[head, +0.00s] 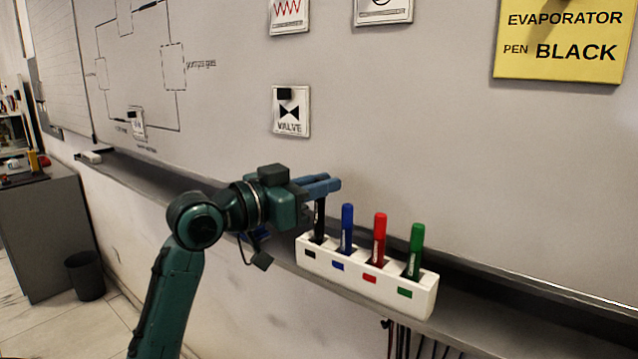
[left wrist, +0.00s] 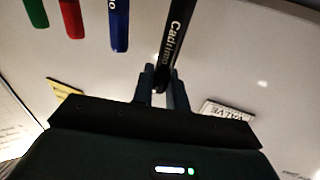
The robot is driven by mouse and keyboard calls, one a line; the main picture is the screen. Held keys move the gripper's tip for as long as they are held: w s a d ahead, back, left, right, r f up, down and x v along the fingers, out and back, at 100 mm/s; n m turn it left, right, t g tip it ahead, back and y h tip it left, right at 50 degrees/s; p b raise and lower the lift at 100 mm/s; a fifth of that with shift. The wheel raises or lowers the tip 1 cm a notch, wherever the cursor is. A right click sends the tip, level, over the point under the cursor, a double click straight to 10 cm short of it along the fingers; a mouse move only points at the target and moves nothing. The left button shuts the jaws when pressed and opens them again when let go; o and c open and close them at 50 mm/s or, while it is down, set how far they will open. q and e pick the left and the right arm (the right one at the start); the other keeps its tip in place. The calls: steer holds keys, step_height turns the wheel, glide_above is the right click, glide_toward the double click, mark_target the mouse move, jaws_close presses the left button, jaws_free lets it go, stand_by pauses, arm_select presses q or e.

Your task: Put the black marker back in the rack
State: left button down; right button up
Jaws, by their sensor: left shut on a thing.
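The black marker (head: 319,220) stands upright at the leftmost slot of the white rack (head: 390,290), above the black label. Its lower end is inside the slot; how deep it sits I cannot tell. My left gripper (head: 325,185) is shut on the marker's upper part. In the left wrist view the marker (left wrist: 177,40) runs between the fingers of the left gripper (left wrist: 162,82). The blue marker (head: 347,230), red marker (head: 379,240) and green marker (head: 416,250) stand in the other slots. My right gripper is not in view.
The rack sits on the whiteboard's ledge (head: 480,308). A valve card (head: 291,111) and a yellow sign (head: 562,40) reading "EVAPORATOR PEN BLACK" are on the board. An eraser-like block (head: 90,157) lies at the ledge's far left. Cables hang below the ledge.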

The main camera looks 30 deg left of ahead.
arm_select(q)
steer(key=shift+f, duration=0.4)
steer(key=c, duration=0.7)
jaws_free()
steer(key=shift+c, duration=0.2)
